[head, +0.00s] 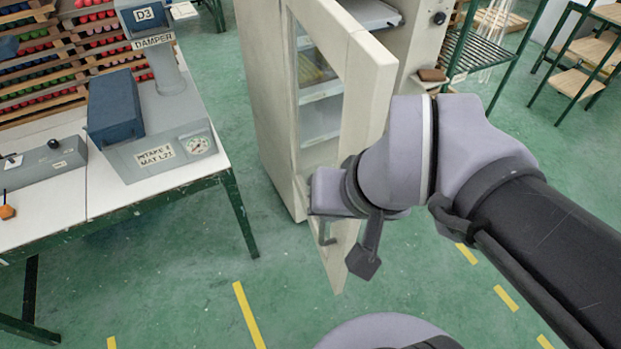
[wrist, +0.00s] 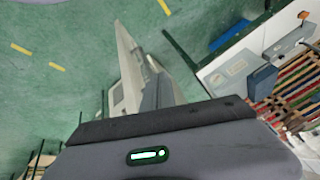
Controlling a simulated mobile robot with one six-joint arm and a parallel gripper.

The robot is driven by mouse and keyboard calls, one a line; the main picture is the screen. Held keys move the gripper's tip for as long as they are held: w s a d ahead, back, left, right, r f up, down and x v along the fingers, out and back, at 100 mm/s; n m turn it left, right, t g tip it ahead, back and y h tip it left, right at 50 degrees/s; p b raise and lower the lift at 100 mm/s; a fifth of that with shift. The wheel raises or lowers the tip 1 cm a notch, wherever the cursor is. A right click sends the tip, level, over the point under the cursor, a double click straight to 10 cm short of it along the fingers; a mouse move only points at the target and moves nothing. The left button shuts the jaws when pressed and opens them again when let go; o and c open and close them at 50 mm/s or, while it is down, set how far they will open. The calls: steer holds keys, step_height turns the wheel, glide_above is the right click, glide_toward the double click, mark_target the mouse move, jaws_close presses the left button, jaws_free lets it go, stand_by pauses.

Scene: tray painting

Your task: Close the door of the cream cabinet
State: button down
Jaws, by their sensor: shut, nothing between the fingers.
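The cream cabinet (head: 262,105) stands in the middle of the head view. Its windowed door (head: 374,95) stands open, swung out towards me, and shelves show through the window. My gripper (head: 364,262) is shut and empty, pointing down in front of the lower part of the door. A small bent grey handle (head: 327,236) shows just left of it. My wrist covers part of the door, and I cannot tell whether the gripper touches it. In the wrist view the door (wrist: 130,65) shows as a narrow wedge above the dark gripper housing, which hides the fingertips.
A white-topped workbench (head: 150,198) with a grey damper unit (head: 165,125) stands left of the cabinet. A green metal rack (head: 478,50) stands behind to the right. The green floor (head: 190,285) in front, with yellow marks, is clear.

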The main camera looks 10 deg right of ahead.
steer(key=w+a+n+g+h+p, duration=0.1)
steer(key=w+a+n+g+p, duration=0.15)
steer(key=w+n, duration=0.5)
steer(key=w+a+f+n+g+h+p, duration=0.35)
steer(key=w+f+n, duration=0.45)
steer(key=f, duration=0.4)
steer(key=s+d+f+b, duration=0.2)
steer(key=d+f+b, duration=0.2)
steer(key=f, duration=0.5)
steer(key=shift+s+d+f+m+b, duration=0.2)
steer(key=shift+d+f+m+b, duration=0.2)
steer(key=shift+d, duration=0.4)
steer(key=shift+r, duration=0.15)
